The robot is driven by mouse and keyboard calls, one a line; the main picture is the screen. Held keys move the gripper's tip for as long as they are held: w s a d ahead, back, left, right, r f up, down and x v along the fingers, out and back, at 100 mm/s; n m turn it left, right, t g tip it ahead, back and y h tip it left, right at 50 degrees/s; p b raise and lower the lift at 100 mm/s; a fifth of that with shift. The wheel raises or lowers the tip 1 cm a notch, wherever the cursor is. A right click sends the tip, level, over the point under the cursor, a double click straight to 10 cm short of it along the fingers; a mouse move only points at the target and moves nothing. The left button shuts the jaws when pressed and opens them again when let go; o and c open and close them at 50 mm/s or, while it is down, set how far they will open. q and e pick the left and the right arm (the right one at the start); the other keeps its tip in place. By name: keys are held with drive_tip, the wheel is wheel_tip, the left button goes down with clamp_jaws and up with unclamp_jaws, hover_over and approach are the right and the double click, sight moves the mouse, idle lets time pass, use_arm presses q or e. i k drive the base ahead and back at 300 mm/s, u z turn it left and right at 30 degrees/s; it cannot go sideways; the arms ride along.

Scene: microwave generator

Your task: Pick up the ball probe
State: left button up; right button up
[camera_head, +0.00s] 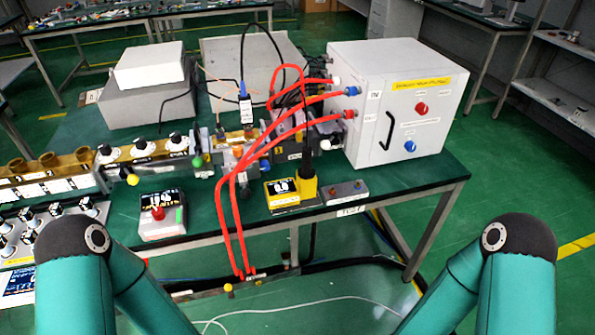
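I cannot pick out the ball probe with certainty. A thin black upright rod (307,150) stands in a yellow holder (306,188) near the front edge of the green table, beside a yellow-and-black meter box (282,193). My two teal arms come in at the bottom left and bottom right corners. Neither gripper shows in the view.
A large white cabinet (385,115) with red and blue buttons stands at the table's right. Red cables (222,215) run from it over the front edge. A small grey box (346,193) and a box with a red button (161,219) sit near the front.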

sight(306, 172)
drive_tip(key=z, duration=0.05)
drive_tip(key=i, duration=0.5)
drive_tip(key=u, duration=0.15)
drive_tip(key=k, duration=0.85)
drive_tip(key=z, duration=0.05)
drive_tip(key=i, duration=0.9)
drive_tip(key=z, duration=1.25)
